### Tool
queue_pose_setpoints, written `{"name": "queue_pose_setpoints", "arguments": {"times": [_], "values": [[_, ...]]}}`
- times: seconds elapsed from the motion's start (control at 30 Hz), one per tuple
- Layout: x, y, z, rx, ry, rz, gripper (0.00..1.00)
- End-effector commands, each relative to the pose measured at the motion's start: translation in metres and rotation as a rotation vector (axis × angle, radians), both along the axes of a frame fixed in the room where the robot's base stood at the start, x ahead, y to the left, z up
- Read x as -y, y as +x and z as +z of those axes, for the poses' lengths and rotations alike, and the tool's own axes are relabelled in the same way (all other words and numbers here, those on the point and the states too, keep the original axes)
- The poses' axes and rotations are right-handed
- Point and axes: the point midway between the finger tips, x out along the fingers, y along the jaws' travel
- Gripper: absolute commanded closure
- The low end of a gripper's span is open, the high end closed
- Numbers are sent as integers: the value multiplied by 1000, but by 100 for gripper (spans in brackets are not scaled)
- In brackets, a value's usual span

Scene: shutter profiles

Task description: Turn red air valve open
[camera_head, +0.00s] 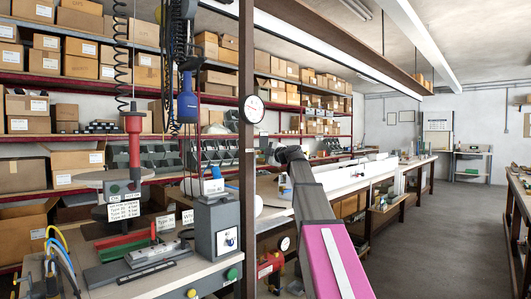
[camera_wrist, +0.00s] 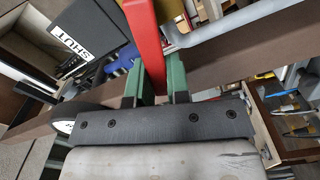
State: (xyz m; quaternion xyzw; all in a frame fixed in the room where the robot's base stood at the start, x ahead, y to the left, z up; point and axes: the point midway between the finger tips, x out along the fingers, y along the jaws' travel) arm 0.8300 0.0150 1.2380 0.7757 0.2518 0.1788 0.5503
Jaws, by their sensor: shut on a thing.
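A long red lever (camera_wrist: 145,38), which looks like the red air valve's handle, runs down from the top of the wrist view. My gripper (camera_wrist: 159,84), with green fingers, is shut on its lower end, one finger on each side. A dark plate (camera_wrist: 85,42) reading "SHUT" lies left of the lever. A brass-coloured part (camera_wrist: 167,10) shows beside the lever at the top; the rest of the valve is out of view or hidden. In the head view my arm crosses the middle, and my gripper cannot be made out.
A grey pipe (camera_wrist: 225,24) runs just right of the lever, and a brown beam passes behind my fingers. A round white gauge (camera_wrist: 65,127) sits at the lower left. In the head view, a workbench (camera_head: 160,276) with tools stands left; the aisle floor (camera_head: 425,225) at right is clear.

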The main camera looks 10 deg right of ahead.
Motion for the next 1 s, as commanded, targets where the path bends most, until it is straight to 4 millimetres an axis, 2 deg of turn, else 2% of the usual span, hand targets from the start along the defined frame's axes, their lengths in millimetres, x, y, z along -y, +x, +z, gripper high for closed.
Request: {"name": "queue_pose_setpoints", "arguments": {"times": [0.4,1.0], "values": [[-3,-3,-16,159,-220,1,100],[-3,-3,-20,207,-288,2,100]]}}
